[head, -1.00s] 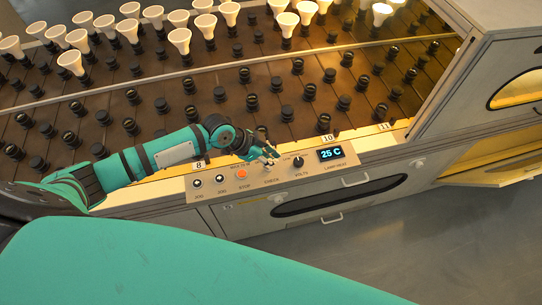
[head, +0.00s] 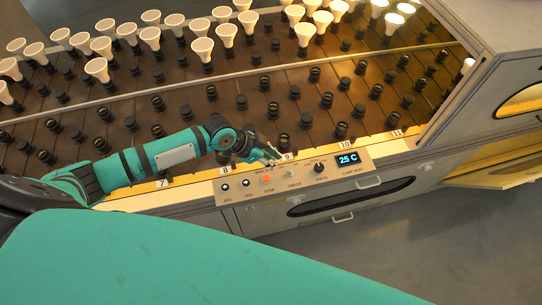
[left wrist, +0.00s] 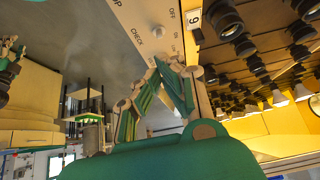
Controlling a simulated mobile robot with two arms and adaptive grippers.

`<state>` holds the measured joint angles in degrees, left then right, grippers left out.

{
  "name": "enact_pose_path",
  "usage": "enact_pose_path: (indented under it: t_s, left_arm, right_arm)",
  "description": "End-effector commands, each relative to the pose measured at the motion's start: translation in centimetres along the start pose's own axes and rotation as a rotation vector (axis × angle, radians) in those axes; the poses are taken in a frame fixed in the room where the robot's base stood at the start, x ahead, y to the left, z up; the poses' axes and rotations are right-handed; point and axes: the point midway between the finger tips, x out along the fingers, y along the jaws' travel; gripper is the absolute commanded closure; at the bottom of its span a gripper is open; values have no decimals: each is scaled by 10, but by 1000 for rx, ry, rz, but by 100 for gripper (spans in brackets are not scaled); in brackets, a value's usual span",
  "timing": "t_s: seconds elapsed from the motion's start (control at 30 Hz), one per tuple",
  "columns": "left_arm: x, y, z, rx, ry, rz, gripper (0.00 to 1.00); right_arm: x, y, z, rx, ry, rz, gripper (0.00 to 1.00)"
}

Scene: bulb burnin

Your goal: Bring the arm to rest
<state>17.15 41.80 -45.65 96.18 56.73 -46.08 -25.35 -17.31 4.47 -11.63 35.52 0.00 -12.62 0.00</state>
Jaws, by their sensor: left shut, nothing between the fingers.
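My left arm reaches in from the left in the head view. Its gripper (head: 273,154) is over the bench's front edge, just behind the control panel (head: 240,193) and beside the number 9 label (head: 287,156). The left wrist view shows its fingers (left wrist: 166,66) drawn together with nothing between them, in front of the panel strip with the CHECK and OFF markings (left wrist: 150,22). Whether the fingertips touch anything cannot be told.
The bench (head: 200,112) carries rows of dark sockets, with white bulbs (head: 97,68) at the back. Some bulbs at the right (head: 393,22) glow. The panel has an orange button (head: 267,178), a black knob (head: 319,167) and a 25 C display (head: 349,159). Open floor (head: 400,240) lies right.

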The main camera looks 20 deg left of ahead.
Motion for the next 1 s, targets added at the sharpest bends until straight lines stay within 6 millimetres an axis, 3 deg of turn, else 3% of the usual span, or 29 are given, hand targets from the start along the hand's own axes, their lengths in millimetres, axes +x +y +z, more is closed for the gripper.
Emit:
enact_pose_path:
  t_s: [0.33, 0.43, 0.53, 0.6, 0.7, 1.0]
  left_arm:
    - [1, 5, -1, 0, 1, 6, 100]
    - [4, 34, -8, -3, 2, 31, 100]
    - [2, 79, -18, -29, -1, 48, 100]
    - [-8, 106, -21, -77, -13, 29, 100]
    - [-30, 124, -16, -176, -46, -34, 100]
    - [-90, 136, 31, -456, -176, -223, 100]
  right_arm:
    - [0, 12, -1, 0, 1, 14, 60]
    - [0, 10, -1, 1, 1, 12, 60]
    - [0, 6, -2, 3, 2, 7, 60]
    - [0, 1, -3, 5, 3, 2, 60]
    - [0, -4, -4, 6, 5, -4, 60]
    - [0, -3, -2, 3, 2, -3, 60]
